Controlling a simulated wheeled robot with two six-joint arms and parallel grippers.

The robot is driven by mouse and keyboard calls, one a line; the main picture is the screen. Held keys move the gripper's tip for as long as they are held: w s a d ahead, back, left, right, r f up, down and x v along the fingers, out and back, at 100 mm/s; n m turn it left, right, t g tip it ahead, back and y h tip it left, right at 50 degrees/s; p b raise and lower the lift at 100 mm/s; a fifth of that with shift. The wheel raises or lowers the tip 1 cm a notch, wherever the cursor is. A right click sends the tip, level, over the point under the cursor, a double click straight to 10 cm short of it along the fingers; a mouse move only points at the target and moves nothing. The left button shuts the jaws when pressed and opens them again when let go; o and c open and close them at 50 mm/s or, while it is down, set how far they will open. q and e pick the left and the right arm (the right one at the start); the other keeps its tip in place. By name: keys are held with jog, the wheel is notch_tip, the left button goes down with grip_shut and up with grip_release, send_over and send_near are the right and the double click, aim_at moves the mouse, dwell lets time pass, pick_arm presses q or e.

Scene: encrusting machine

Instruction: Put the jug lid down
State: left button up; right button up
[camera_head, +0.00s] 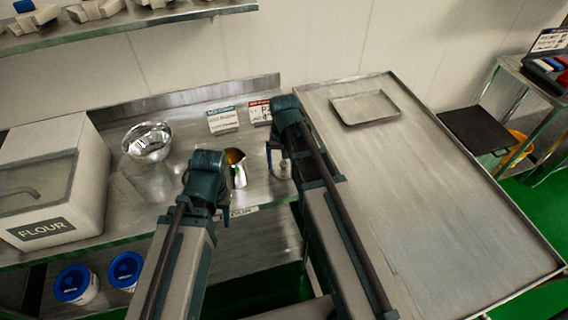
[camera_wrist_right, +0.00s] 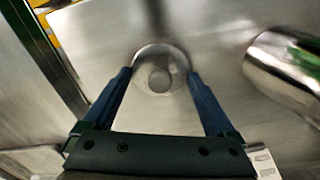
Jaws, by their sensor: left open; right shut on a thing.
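The jug lid (camera_wrist_right: 160,78) is a round, shiny metal disc with a knob, seen between the fingers of my right gripper (camera_wrist_right: 158,82) in the right wrist view. My right gripper (camera_head: 280,160) is shut on it, low over the steel bench. In the head view the lid (camera_head: 281,172) shows only in part below the gripper. The metal jug (camera_head: 239,174) stands open on the bench to the left, with orange-yellow contents visible; it also shows at the right of the wrist view (camera_wrist_right: 288,72). My left gripper (camera_head: 207,182) is just left of the jug, open, its fingertips largely hidden.
A metal bowl (camera_head: 149,143) and a white flour bin (camera_head: 52,180) stand left on the bench. Small sign cards (camera_head: 222,119) stand at the back. A steel table (camera_head: 430,190) with a shallow tray (camera_head: 366,108) lies to the right, mostly clear. Blue-lidded tubs (camera_head: 75,284) are below.

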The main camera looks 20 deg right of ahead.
aim_at(284, 162)
jog(key=shift+f, duration=0.25)
jog(key=o, duration=1)
jog(key=shift+r, duration=0.1)
jog(key=shift+r, duration=0.15)
notch_tip(284, 162, up, 12)
jog(key=p, duration=1.2)
jog(key=s+a+n+h, duration=0.1)
jog(key=s+a+n, duration=0.6)
jog(key=s+a, duration=0.3)
jog(key=s, duration=0.4)
jog(key=shift+s+a, duration=0.25)
